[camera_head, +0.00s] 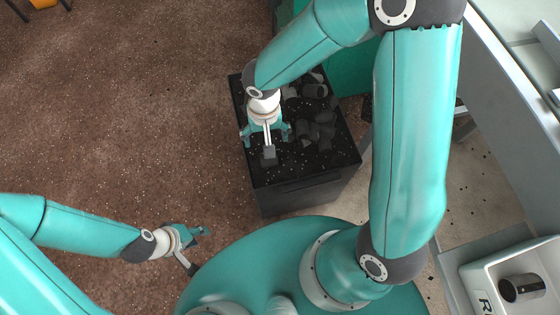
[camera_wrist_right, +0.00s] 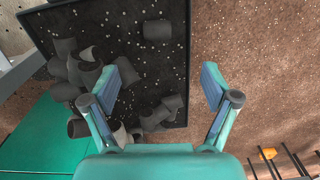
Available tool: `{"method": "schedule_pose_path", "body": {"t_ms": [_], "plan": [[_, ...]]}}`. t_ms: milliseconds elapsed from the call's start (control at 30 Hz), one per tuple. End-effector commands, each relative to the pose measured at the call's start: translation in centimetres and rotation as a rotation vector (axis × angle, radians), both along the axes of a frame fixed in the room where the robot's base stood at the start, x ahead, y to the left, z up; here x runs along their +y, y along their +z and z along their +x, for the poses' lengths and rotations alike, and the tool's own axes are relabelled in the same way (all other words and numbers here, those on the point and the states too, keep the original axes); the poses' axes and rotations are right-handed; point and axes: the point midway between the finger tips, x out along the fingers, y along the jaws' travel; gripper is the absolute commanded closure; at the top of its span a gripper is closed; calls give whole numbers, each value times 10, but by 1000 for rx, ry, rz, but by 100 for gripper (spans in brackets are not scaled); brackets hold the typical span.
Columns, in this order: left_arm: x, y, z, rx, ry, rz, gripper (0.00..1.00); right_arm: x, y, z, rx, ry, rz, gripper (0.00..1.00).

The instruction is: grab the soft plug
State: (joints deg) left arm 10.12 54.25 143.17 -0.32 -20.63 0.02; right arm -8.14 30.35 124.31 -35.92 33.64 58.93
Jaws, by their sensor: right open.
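Several dark grey, cylinder-like plugs (camera_head: 308,132) lie in a black, white-speckled box (camera_head: 320,171). In the right wrist view, a lone plug (camera_wrist_right: 157,30) lies apart from the heap, and other plugs (camera_wrist_right: 172,102) lie low between the fingers. Which one is soft cannot be told. My right gripper (camera_head: 267,136) is over the box's left part, its fingers spread and empty. In the right wrist view, my right gripper (camera_wrist_right: 168,85) has its palm hiding part of the heap. My left gripper (camera_head: 205,232) is at lower left over the floor, apart from the box; its finger gap is unclear.
A white bin (camera_head: 478,280) with a dark cylinder (camera_head: 522,288) inside stands at the lower right. A grey bench (camera_head: 510,110) runs along the right side. Brown speckled floor (camera_head: 120,110) is open on the left. An orange seat (camera_head: 43,3) shows at the top left.

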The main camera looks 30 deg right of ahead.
Motion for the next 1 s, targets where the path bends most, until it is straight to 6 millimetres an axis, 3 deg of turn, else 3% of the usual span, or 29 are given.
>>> {"method": "schedule_pose_path", "body": {"t_ms": [167,600,867,1000], "plan": [[0,-10,0,-1,0,0,60,-4,-18,1,0,-10,-19,14],[0,-36,0,0,0,0,60,-4,-105,2,-1,-7,-16,14],[0,-39,0,0,0,0,60,-3,-120,3,-2,-8,-15,14],[0,-43,0,0,0,0,60,-5,-137,5,0,-7,-16,14]]}}
